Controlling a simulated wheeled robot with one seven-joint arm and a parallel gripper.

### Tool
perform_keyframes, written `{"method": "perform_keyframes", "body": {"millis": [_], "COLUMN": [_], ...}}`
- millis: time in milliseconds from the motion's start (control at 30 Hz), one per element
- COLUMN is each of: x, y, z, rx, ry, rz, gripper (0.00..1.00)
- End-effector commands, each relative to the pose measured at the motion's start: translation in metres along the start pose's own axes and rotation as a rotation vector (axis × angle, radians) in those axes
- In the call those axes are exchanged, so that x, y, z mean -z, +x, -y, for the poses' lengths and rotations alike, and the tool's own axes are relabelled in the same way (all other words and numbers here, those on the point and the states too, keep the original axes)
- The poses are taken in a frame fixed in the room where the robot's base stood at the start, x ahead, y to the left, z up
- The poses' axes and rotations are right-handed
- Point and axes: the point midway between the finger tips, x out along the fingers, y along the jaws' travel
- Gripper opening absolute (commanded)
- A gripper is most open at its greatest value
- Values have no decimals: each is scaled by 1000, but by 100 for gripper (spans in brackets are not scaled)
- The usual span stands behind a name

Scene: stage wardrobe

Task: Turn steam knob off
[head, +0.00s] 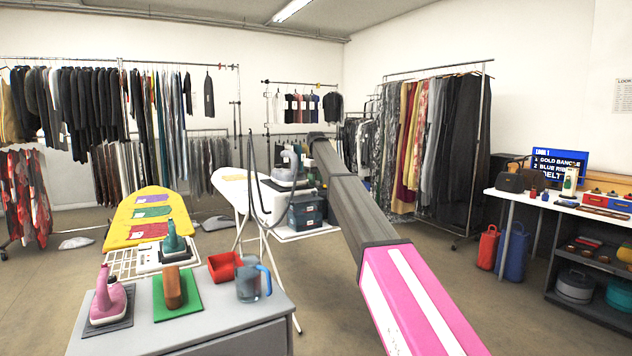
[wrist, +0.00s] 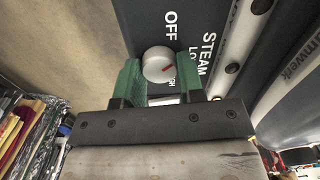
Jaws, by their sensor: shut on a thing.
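In the wrist view the steam knob (wrist: 158,66) is a small round silver knob on a dark panel (wrist: 141,22). Its red mark lies on the right side of its face. The white word OFF is above and right of it; STEAM and a partly hidden LOW are to the right. Another label below is mostly covered. My gripper (wrist: 159,70) has green fingers on both sides of the knob and is shut on it.
A yellow ironing board (head: 150,201) and a grey cabinet (head: 200,320) with irons and a jug (head: 249,284) stand at left front. Clothes racks line the back.

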Motion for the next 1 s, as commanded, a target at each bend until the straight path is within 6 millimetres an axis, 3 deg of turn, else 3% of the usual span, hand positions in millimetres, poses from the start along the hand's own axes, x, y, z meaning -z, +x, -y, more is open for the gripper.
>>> {"method": "perform_keyframes", "body": {"millis": [500,1000], "x": [0,0], "y": [-1,-1], "z": [1,1], "rx": [-1,-1], "ry": [-411,-541], "rz": [-1,-2], "gripper": [12,12]}}
